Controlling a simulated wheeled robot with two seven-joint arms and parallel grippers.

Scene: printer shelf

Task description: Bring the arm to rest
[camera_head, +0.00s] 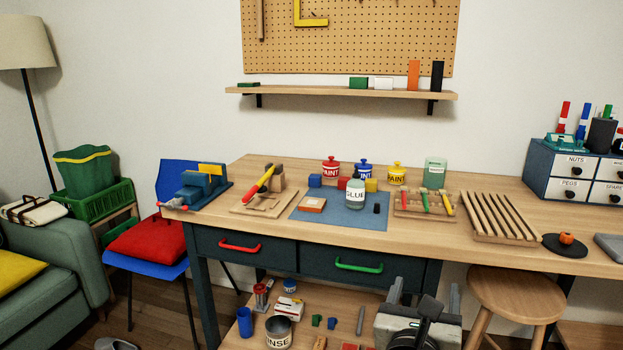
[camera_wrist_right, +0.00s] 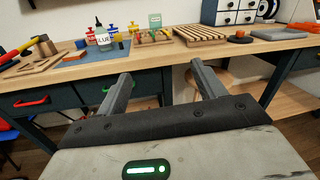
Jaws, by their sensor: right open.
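My right gripper (camera_head: 425,291) is at the bottom of the head view, in front of the workbench and below its top. In the right wrist view the two grey fingers of the gripper (camera_wrist_right: 160,75) stand wide apart with nothing between them. They point toward the front of the workbench (camera_head: 480,258), with its drawers and tabletop beyond. No object touches the fingers. My left gripper is not in the head view.
A round wooden stool (camera_head: 515,295) stands right of my right gripper. A lower shelf (camera_head: 240,338) with a blue cup and tins lies to the left. The bench top holds a glue jar (camera_head: 355,195), paint pots, a slatted rack (camera_head: 500,217) and a drawer cabinet (camera_head: 540,185).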

